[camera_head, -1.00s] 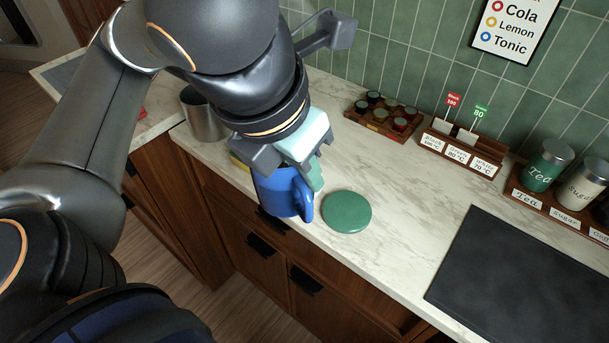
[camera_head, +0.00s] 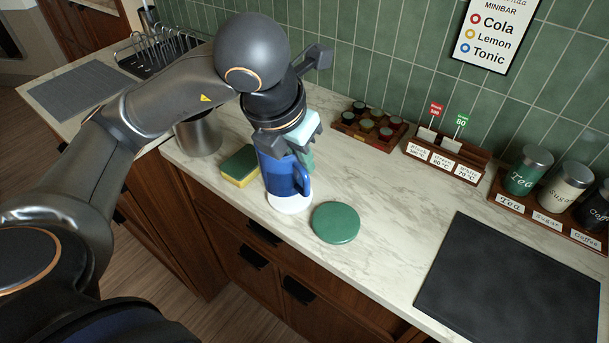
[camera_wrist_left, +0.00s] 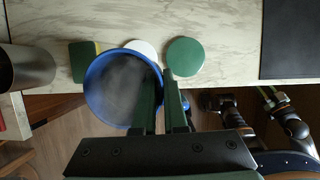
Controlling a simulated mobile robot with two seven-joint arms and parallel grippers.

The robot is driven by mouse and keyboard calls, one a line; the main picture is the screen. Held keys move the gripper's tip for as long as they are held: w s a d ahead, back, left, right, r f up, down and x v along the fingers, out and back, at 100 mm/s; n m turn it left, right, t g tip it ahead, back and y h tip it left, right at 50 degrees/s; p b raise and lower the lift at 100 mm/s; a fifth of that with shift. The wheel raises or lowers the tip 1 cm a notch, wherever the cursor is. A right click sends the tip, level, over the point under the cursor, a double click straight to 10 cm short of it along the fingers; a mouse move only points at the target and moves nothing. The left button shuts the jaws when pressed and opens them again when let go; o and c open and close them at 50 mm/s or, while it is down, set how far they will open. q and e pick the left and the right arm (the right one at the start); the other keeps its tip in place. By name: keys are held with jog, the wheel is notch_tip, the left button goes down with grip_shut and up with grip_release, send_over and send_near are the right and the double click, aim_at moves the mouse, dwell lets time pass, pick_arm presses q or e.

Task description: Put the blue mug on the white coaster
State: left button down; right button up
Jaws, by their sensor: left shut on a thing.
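The blue mug (camera_head: 280,174) is upright in my left gripper (camera_head: 300,156), its handle to the right. It also shows from above in the left wrist view (camera_wrist_left: 108,90), empty inside. The gripper is shut on its handle side; I cannot tell whether on the wall or the handle. The white coaster (camera_head: 290,204) lies on the counter near the front edge. In the head view the mug's lower end covers its far part. In the wrist view the coaster (camera_wrist_left: 143,46) shows beyond the mug's rim, and the mug appears held above the counter, nearer its edge.
A green disc (camera_head: 336,223) lies just right of the coaster. A yellow-green sponge (camera_head: 240,167) and a metal canister (camera_head: 199,136) stand to the left. Behind are a rack of small jars (camera_head: 368,127) and a sign holder (camera_head: 446,160).

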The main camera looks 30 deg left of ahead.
pick_arm(q)
jog(key=f, duration=0.1)
jog(key=w+a+f, duration=0.1)
jog(key=w+f, duration=0.1)
jog(key=shift+w+a+f+b, duration=0.15)
jog(key=shift+w+f+b, duration=0.1)
jog(key=shift+f+b, duration=0.15)
jog(key=shift+w+a+f, duration=0.15)
jog(key=shift+w+f, duration=0.2)
jog(key=shift+s+x, duration=0.2)
jog(key=shift+x, duration=0.75)
jog(key=shift+s+x, duration=0.2)
jog(key=shift+x, duration=0.8)
jog(key=shift+a+f, duration=0.15)
jog(key=shift+f, duration=0.05)
jog(key=c, duration=1.4)
grip_release()
jog(key=shift+f, duration=0.1)
jog(key=o, duration=0.4)
jog(key=shift+o, duration=0.2)
